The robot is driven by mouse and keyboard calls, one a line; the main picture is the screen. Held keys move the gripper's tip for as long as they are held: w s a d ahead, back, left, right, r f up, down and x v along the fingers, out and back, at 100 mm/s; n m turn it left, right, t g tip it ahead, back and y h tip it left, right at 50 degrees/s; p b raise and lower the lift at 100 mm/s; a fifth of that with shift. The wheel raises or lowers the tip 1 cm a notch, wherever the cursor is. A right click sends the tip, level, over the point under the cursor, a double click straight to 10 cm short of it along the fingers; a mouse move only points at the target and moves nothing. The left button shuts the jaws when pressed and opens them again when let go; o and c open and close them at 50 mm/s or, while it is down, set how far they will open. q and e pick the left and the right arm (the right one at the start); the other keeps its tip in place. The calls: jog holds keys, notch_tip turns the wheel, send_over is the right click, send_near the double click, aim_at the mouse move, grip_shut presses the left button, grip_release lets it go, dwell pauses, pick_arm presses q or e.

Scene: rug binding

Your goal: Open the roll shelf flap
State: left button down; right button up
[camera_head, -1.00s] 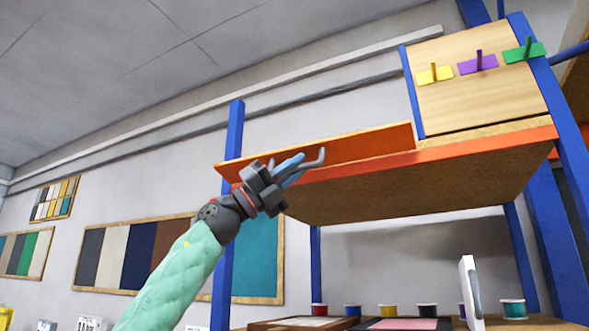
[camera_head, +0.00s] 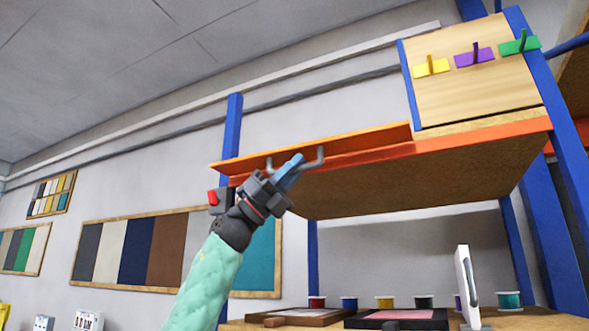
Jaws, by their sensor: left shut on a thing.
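The roll shelf flap (camera_head: 372,139) is a long orange panel along the left front of the raised shelf (camera_head: 440,165). It looks tilted, with its face seen at a shallow angle. A grey bar handle (camera_head: 319,158) sticks out from it. My left gripper (camera_head: 291,172), with blue fingers, reaches up from below and is shut on the handle. The gripper covers the handle's middle and part of the flap's lower edge. My right gripper is not in view.
Blue posts (camera_head: 234,125) stand at the shelf's left and right. A wooden board (camera_head: 470,95) with yellow, purple and green hooked tags stands on the shelf's right. Below, a worktop (camera_head: 510,324) carries several spools and a white upright piece (camera_head: 466,285).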

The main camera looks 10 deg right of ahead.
pick_arm(q)
jog(key=c, duration=1.5)
grip_release()
jog(key=shift+o, duration=0.2)
